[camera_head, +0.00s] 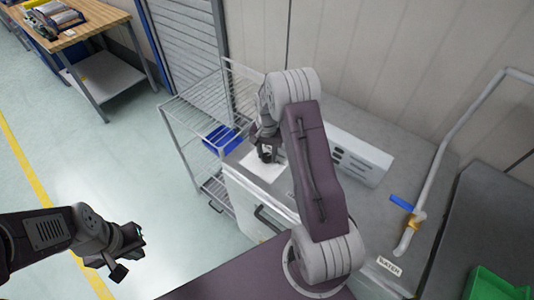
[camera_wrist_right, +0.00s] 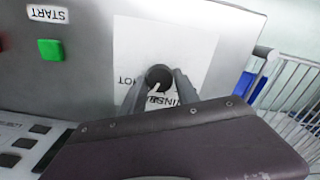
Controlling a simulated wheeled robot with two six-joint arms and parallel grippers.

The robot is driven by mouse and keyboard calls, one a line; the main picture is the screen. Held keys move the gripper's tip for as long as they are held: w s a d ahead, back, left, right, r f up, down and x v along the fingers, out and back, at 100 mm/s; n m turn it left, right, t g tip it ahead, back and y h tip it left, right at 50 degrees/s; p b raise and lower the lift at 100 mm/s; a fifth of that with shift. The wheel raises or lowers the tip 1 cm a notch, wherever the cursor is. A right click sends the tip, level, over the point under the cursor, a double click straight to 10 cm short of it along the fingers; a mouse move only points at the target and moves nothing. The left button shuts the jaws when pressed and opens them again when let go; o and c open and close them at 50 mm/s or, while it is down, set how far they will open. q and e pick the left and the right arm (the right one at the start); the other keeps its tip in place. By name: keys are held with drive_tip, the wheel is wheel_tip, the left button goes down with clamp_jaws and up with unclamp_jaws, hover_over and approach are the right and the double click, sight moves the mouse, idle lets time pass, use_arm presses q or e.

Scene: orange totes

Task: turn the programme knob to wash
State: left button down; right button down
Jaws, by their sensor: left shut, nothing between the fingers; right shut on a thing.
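The programme knob (camera_wrist_right: 158,75) is a round black knob with a pale pointer line. It sits on a white label plate (camera_wrist_right: 195,45) on the grey panel. In the right wrist view the pointer slants towards the lower edge, near lettering that my fingers partly hide. "INSE" can be read in part; the wash mark cannot be made out. My right gripper (camera_wrist_right: 158,80) is shut on the knob, one finger on each side. The head view shows it over the white plate (camera_head: 269,172). My left gripper (camera_head: 128,262) is shut and empty, over the floor at lower left.
A green button (camera_wrist_right: 50,49) under a START label is beside the white plate. A wire rack (camera_head: 190,110) with a blue bin (camera_head: 222,138) stands left of the machine. A pipe (camera_head: 440,150) with a blue-handled valve (camera_head: 402,202) rises at right.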

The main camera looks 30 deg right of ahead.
sight(267, 156)
drive_tip(key=shift+r, duration=0.1)
drive_tip(key=c, duration=1.1)
unclamp_jaws()
drive_tip(key=shift+c, duration=0.2)
drive_tip(key=shift+o, duration=1.2)
drive_tip(key=shift+r, duration=0.3)
wheel_tip(267, 156, up, 8)
drive_tip(key=b, duration=0.1)
drive_tip(key=shift+r, duration=0.25)
